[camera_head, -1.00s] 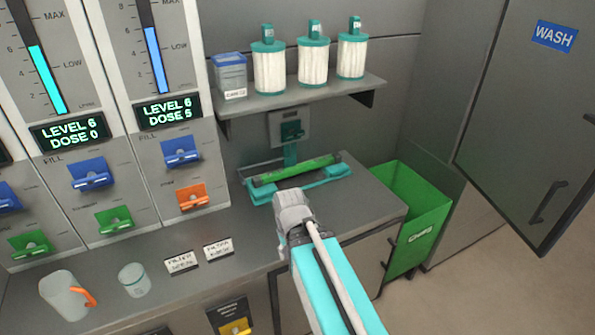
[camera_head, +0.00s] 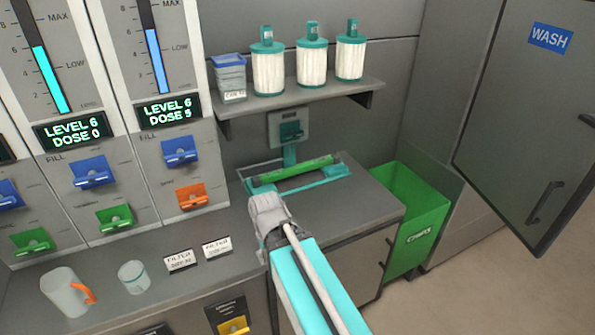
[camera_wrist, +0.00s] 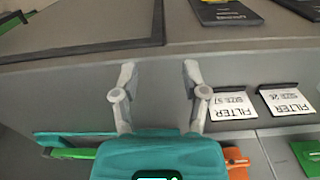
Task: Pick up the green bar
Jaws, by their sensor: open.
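The green bar (camera_head: 295,173) lies in a shallow teal-edged tray (camera_head: 345,183) on the grey counter, below the shelf. Its dark ends rest toward the tray's back. In the wrist view, part of the green bar (camera_wrist: 72,153) shows at the lower left, beside a teal strip. My gripper (camera_wrist: 158,72) is open and empty, with its two grey fingers apart over bare counter. In the head view, my wrist is in front of the tray, apart from the bar, and the fingers cannot be made out.
A teal-fronted wall fixture (camera_head: 290,130) stands just behind the tray. The shelf (camera_head: 300,101) above holds several canisters. A green bin (camera_head: 420,205) is at the right of the counter. A mug (camera_head: 65,292) and a cup (camera_head: 134,277) stand at the left.

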